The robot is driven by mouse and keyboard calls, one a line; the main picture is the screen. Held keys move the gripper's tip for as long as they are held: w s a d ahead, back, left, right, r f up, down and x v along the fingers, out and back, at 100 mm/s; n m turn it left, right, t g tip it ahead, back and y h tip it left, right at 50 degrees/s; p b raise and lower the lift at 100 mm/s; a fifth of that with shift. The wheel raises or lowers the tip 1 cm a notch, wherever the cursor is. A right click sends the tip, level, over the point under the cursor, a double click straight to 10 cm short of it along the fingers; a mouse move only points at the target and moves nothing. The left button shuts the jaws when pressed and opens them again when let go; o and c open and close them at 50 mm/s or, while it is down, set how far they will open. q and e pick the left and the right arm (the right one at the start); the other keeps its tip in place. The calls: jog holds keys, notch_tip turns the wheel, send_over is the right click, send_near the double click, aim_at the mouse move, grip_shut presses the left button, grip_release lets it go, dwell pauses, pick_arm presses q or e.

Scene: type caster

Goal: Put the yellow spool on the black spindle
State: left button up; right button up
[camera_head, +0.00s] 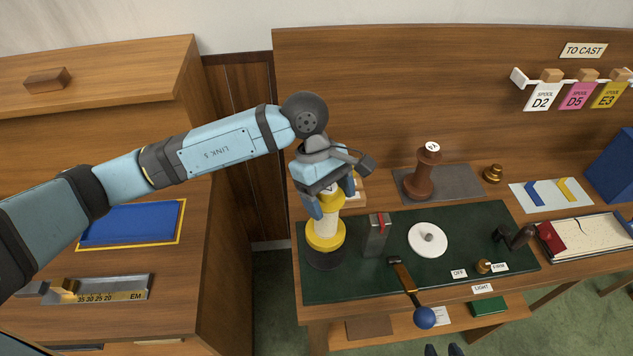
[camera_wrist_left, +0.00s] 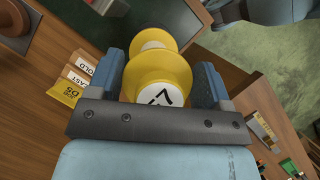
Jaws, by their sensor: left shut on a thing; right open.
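The yellow spool (camera_head: 325,234) is upright, with yellow flanges, a pale middle and a white marked label on its top end. My left gripper (camera_head: 328,200) points down and is shut on its upper part. In the left wrist view the spool (camera_wrist_left: 160,72) sits between the two blue fingers. A black round piece, which looks like the black spindle (camera_head: 325,259), is directly below the spool's lower flange. The spool hides its upper part, so I cannot tell whether the spool is seated. My right gripper (camera_head: 443,350) barely shows at the bottom edge, open.
A grey metal block (camera_head: 376,238) with a red strip stands close right of the spool on the dark green mat (camera_head: 455,225). A white disc (camera_head: 428,240) and a blue-knobbed lever (camera_head: 425,317) are further right. A brown spool (camera_head: 425,172) stands behind on a grey pad.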

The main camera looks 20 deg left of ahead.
aim_at(334, 222)
pick_arm(q)
jog(key=shift+d, duration=0.1)
dwell(0.4)
jog(key=shift+f+b, duration=0.15)
jog(key=shift+b, duration=0.65)
notch_tip(334, 222, down, 3)
jog(key=b, duration=0.3)
jog(key=shift+f+b, duration=0.5)
jog(key=shift+b, duration=0.25)
